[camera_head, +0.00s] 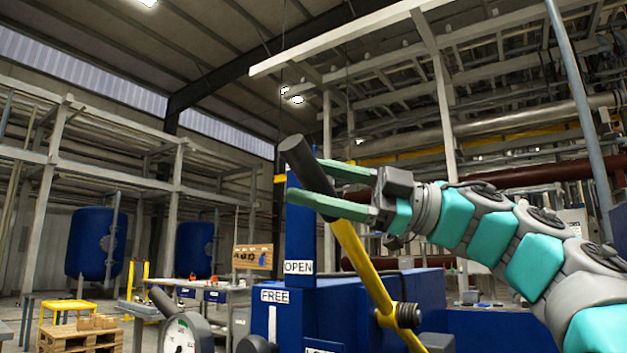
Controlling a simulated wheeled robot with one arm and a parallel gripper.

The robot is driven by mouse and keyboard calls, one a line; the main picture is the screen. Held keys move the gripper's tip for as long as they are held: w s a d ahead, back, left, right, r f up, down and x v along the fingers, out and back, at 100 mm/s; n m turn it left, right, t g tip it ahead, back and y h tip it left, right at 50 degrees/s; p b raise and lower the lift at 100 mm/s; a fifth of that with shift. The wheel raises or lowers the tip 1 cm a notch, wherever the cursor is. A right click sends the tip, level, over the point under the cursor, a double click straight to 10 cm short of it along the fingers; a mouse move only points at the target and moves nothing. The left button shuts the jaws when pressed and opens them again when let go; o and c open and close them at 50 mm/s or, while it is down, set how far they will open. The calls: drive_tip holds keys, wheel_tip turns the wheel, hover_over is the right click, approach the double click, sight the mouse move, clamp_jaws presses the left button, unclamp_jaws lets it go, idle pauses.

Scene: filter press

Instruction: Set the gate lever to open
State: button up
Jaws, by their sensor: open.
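The gate lever is a yellow bar (362,262) with a thick dark handle (307,163) at its top end. It slants from lower right up to the left. My gripper (304,181) comes in from the right with two green fingers. The fingers are apart, with the handle's lower part between them. I cannot tell whether either finger touches it. An OPEN label (298,267) is on a blue upright plate left of the bar. A FREE label (275,296) sits lower left on the blue housing. A third label at the bottom edge is cut off.
A round gauge (180,335) and a dark-tipped bar (162,300) stand at lower left. A dark knob (408,315) sits beside the yellow bar. Behind are a workbench (215,292), a yellow stool (68,308), pallets and blue tanks (96,242). Air left of the handle looks clear.

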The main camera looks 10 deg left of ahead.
drive_tip(key=shift+a, duration=0.1)
drive_tip(key=shift+c, duration=0.4)
clamp_jaws()
idle(0.9)
